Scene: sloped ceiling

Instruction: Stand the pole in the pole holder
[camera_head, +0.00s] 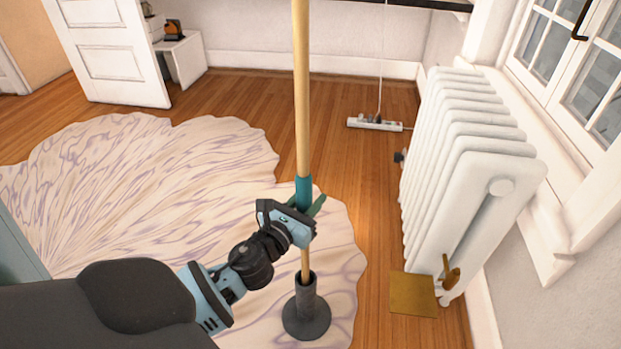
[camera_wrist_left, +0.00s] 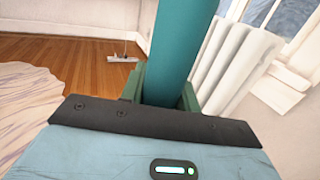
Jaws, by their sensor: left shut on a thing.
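The pole (camera_head: 302,95) is a long wooden rod with a teal band, upright in the head view and running out of the top of the picture. My left gripper (camera_head: 311,206) is shut on the pole at its teal band, which also fills the middle of the left wrist view (camera_wrist_left: 183,50). The pole holder (camera_head: 306,317) is a dark grey round base with a short upright tube. The pole's lower end meets the top of the tube in the head view; I cannot tell how deep it sits inside. My right gripper is not in view.
A white radiator (camera_head: 465,165) stands to the right, below a window. A patterned rug (camera_head: 150,190) covers the floor at the left, with the holder near its edge. A power strip (camera_head: 375,124) lies behind on the wooden floor. A brass-coloured plate (camera_head: 413,294) lies beside the radiator.

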